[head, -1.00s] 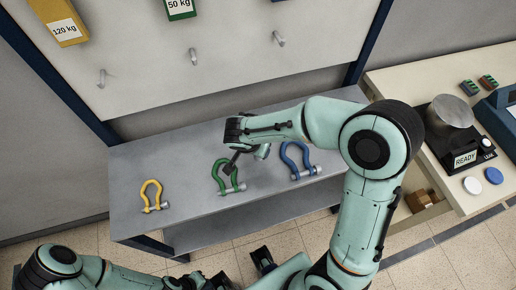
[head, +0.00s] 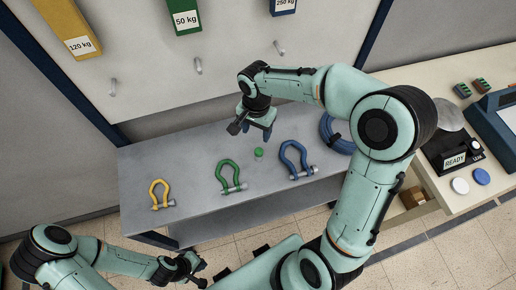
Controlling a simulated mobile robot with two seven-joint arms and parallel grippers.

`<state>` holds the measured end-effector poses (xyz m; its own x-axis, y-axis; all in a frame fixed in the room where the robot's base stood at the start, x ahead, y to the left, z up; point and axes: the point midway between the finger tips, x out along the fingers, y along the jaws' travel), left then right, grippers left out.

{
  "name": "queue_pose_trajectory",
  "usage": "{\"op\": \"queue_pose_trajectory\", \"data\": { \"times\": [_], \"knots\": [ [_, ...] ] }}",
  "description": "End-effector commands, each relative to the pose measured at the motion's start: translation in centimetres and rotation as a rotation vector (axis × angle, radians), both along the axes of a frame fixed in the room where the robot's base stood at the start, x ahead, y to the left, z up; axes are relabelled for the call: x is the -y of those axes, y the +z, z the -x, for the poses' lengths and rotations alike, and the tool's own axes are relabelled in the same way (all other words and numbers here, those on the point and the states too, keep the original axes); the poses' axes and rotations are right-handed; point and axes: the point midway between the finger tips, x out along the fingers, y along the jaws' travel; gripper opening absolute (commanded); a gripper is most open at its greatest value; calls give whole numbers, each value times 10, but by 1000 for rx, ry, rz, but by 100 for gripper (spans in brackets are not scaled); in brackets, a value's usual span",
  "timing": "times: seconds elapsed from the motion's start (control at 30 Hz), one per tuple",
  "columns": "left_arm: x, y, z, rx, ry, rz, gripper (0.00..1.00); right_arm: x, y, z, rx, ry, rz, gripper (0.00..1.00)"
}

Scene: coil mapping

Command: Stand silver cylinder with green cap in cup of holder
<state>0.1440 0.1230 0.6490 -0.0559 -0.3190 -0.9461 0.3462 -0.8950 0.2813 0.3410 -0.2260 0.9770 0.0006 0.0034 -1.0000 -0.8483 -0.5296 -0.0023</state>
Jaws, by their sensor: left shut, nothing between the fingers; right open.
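A small green-topped piece (head: 259,153), which looks like the green cap of the cylinder, stands on the grey bench between the green and blue shackles. Little of its side shows, and I cannot tell whether a holder cup is around its base. My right gripper (head: 254,131) is open and empty, just behind and above the green cap, apart from it. My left gripper (head: 198,273) is shut and empty, low in front of the bench. I cannot make out a separate holder.
On the grey bench (head: 200,150) lie yellow (head: 153,194), green (head: 224,178) and blue (head: 284,161) shackles and a blue coil (head: 329,126). Hooks and weight labels are on the board behind. A side table at right bears a READY device (head: 455,161).

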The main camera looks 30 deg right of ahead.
Motion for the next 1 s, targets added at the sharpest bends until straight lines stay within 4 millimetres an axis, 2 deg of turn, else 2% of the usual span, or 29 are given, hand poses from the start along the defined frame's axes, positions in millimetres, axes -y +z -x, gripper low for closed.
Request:
{"op": "queue_pose_trajectory", "data": {
  "times": [0.03, 0.1, 0.3, 0.57, 0.8, 1.0],
  "knots": [
    [0, -5, 4, -6, 0, 0, 0, 0, -15, 4, -11, 2, 0, 61],
    [0, -7, 7, -9, 0, 0, 0, 0, -30, 5, -13, 1, 1, 61],
    [0, -10, 9, -11, 0, -1, 0, 0, -65, 4, -9, 1, 2, 61],
    [0, -9, 8, -10, 1, 0, 0, 1, -84, 4, -8, 1, 3, 61],
    [0, -6, 5, -7, 1, 0, 0, 4, -119, 5, -9, 2, 3, 61],
    [0, -6, 6, -7, 1, 0, 0, 4, -128, 5, -5, 1, 3, 61]
  ]
}}
